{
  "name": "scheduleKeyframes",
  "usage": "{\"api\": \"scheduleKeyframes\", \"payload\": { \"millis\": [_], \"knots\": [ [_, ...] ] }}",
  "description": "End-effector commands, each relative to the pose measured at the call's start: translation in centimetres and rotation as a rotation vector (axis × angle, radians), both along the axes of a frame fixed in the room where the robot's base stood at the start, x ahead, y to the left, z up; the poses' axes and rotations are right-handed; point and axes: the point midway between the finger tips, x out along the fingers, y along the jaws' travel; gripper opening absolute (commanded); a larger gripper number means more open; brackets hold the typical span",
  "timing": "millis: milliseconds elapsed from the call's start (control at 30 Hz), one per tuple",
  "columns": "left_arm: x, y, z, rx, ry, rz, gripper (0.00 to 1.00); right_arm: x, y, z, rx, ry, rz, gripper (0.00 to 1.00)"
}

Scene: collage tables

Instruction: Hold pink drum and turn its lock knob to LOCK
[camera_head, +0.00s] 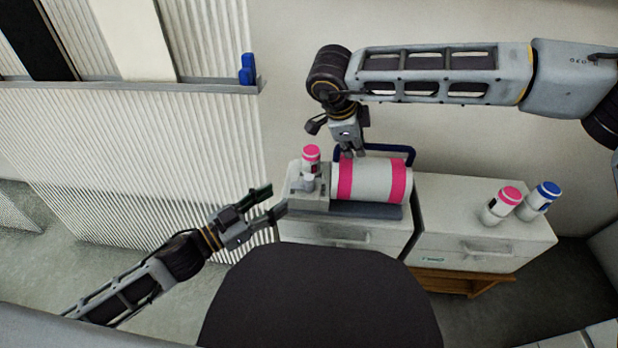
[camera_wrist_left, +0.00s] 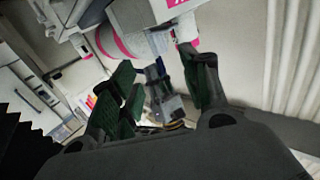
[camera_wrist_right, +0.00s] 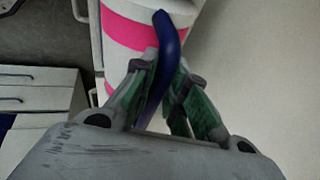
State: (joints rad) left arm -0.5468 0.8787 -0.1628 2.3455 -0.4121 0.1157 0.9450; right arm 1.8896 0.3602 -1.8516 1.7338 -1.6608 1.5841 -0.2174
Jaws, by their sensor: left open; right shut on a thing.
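The pink drum (camera_head: 371,182) is a white cylinder with pink bands, lying on its side in a grey base on the left cabinet. Its dark blue handle (camera_head: 400,148) arches along the back. My right gripper (camera_head: 351,154) reaches down from above and is shut on the handle (camera_wrist_right: 166,50), as the right wrist view shows. My left gripper (camera_head: 275,199) is open and empty, just left of the drum's end block (camera_head: 306,197). In the left wrist view a pale ribbed round part (camera_wrist_left: 160,42), possibly the lock knob, shows beyond the fingers. Its setting cannot be read.
A pink-capped bottle (camera_head: 311,158) stands by the drum's left end. A pink-capped bottle (camera_head: 502,206) and a blue-capped bottle (camera_head: 541,199) are on the right cabinet (camera_head: 463,203). A corrugated panel (camera_head: 130,160) is at left. A dark chair-like shape (camera_head: 320,300) fills the front.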

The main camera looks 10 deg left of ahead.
Motion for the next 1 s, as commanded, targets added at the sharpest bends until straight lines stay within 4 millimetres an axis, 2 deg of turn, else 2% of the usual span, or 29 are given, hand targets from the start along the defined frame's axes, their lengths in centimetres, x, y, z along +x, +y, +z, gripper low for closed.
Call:
{"api": "scheduleKeyframes", "payload": {
  "millis": [233,1000],
  "knots": [
    [-0.01,-0.02,0.02,-0.048,0.044,-0.001,0.46,-0.03,0.06,0.00,0.001,0.000,0.000,0.00],
    [0.62,-0.51,0.00,-0.049,0.045,0.001,0.46,-0.03,0.06,0.00,0.001,0.000,0.000,0.00]
  ]
}}
